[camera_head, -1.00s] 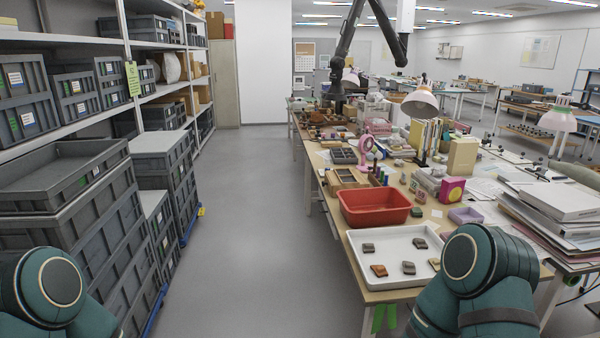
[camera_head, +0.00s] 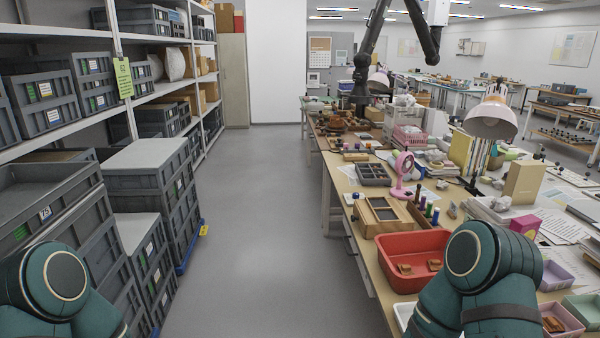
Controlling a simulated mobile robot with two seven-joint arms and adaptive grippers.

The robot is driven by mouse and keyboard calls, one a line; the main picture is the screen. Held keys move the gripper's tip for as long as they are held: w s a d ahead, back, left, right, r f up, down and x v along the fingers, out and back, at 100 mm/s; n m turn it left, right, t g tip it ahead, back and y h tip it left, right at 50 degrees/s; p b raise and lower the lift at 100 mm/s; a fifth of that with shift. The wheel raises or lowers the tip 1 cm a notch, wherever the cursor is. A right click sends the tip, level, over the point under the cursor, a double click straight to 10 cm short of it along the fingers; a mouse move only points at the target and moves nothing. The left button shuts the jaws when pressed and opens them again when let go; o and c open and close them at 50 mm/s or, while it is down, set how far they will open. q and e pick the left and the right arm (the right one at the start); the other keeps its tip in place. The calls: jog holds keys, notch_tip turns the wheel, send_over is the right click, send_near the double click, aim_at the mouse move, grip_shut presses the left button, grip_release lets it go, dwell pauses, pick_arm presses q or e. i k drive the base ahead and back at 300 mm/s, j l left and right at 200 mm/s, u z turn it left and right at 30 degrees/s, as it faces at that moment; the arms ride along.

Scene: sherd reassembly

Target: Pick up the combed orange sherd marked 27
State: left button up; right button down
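Two small orange-brown sherds lie in the red tub (camera_head: 390,246), one at its left (camera_head: 404,269) and one at its right (camera_head: 433,265). Another orange-brown piece (camera_head: 553,324) lies in a pink tray at the lower right. No number or combing is readable on any of them, so I cannot tell which is 27. A white tray (camera_head: 402,312) shows only a corner at the near table edge; my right arm hides the rest. Both my arms show only upper links at the bottom corners. Neither gripper is in view.
A long cluttered table runs along the right, with a wooden frame box (camera_head: 382,214), a pink fan (camera_head: 402,170) and a lamp (camera_head: 491,119). Stacked grey crates (camera_head: 150,163) and shelving line the left. The grey floor aisle (camera_head: 265,215) between is clear.

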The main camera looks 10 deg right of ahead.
aim_at(434, 265)
jog(key=i+j, duration=0.1)
jog(key=i, duration=2.85)
jog(key=l+z, duration=0.05)
jog(key=l, duration=0.05)
